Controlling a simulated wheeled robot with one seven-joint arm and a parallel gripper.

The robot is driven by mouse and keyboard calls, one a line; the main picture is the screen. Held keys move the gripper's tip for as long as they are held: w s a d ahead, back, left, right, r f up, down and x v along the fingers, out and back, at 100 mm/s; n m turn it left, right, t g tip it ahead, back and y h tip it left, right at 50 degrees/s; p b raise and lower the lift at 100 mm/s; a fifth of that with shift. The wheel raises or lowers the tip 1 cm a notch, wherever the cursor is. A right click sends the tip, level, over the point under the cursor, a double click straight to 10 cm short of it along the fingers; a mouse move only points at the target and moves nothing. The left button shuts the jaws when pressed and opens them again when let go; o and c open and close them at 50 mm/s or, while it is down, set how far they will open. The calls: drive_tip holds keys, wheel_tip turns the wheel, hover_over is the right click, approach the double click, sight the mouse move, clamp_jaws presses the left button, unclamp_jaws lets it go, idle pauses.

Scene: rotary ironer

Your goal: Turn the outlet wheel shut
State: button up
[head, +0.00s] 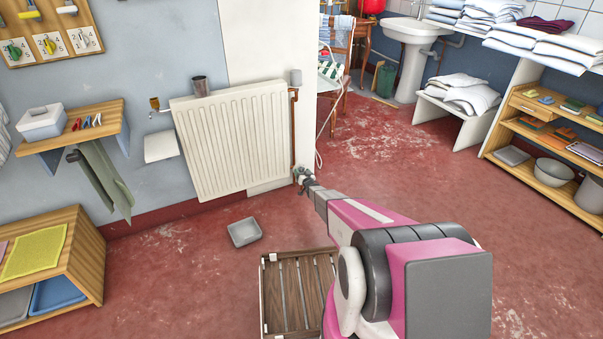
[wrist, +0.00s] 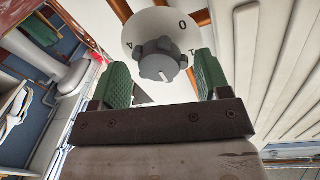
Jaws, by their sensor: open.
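The outlet wheel is a small grey lobed knob (wrist: 160,62) with a white pointer mark. It stands in front of a round white dial plate (wrist: 140,30); the numerals 0, 4 and part of another show. In the head view, the wheel (head: 299,172) is small at the lower right corner of the white radiator (head: 233,140), partly hidden by my gripper (head: 307,182). In the wrist view my gripper (wrist: 161,78) is open, its green pads to the left and right of the knob. No contact shows; I cannot tell the exact depth between pads and knob.
A copper pipe (head: 293,125) runs down the radiator's right side. A grey tray (head: 244,231) lies on the red floor, and a slatted wooden crate (head: 265,300) stands beneath my arm. A wooden shelf unit (head: 85,255) is at left. The floor at right is clear.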

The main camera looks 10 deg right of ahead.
drive_tip(key=shift+w+a, duration=0.1)
drive_tip(key=shift+w, duration=0.5)
drive_tip(key=c, duration=0.9)
